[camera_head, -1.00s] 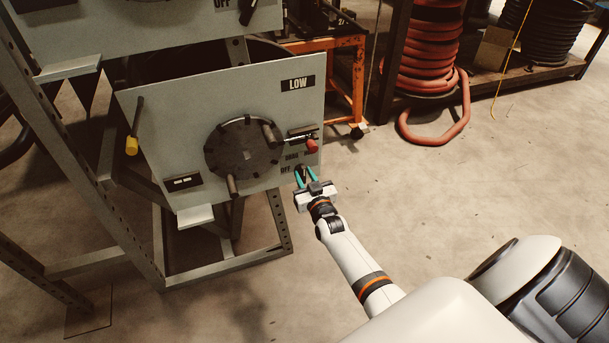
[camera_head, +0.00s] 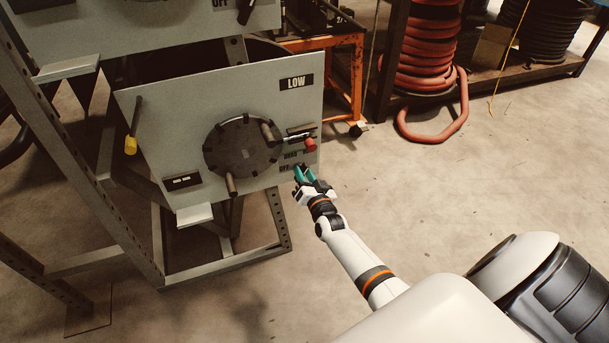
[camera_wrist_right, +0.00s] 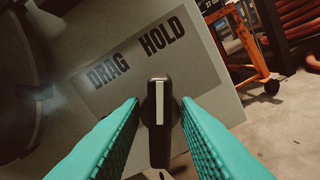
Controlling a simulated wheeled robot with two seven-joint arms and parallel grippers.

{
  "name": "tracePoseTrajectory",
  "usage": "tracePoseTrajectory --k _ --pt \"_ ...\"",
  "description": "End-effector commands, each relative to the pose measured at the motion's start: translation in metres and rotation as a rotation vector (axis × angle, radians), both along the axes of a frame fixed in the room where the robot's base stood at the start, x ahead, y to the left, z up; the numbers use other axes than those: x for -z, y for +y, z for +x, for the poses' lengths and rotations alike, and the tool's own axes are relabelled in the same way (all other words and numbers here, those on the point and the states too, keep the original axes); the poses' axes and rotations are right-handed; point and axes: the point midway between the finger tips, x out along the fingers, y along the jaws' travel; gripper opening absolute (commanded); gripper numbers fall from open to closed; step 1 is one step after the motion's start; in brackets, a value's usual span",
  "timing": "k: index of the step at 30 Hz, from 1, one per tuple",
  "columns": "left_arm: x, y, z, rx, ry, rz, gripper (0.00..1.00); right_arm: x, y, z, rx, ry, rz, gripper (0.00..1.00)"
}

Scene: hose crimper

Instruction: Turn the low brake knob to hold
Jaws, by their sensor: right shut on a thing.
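The low brake knob (camera_wrist_right: 160,122) is a black bar handle with a white stripe on its upper part. In the right wrist view the stripe end points up toward the word HOLD (camera_wrist_right: 162,38), with DRAG to its left. My right gripper (camera_head: 302,174) is at the lower right corner of the LOW panel (camera_head: 262,110). Its teal fingers (camera_wrist_right: 160,127) are on both sides of the knob, shut on it. In the head view the gripper hides the knob. My left gripper is not in view.
The panel carries a round black reel flange (camera_head: 240,146) with handles, a red-tipped lever (camera_head: 310,144) just above my gripper and a yellow-ended lever (camera_head: 131,145) at left. An orange cart (camera_head: 357,85) and coiled red hose (camera_head: 425,60) stand behind. Floor to the right is clear.

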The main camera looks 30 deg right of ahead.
Motion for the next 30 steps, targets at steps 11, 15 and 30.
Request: tracePoseTrajectory --k 11,15,30 --pt "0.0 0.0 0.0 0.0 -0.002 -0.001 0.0 0.002 0.0 -0.001 0.0 0.002 0.008 0.3" --pt "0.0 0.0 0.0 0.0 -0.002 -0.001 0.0 0.001 0.0 -0.001 -0.001 0.002 0.007 0.35" --pt "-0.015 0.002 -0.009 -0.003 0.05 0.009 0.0 -0.001 0.011 -0.047 0.0 0.006 0.005 0.35"
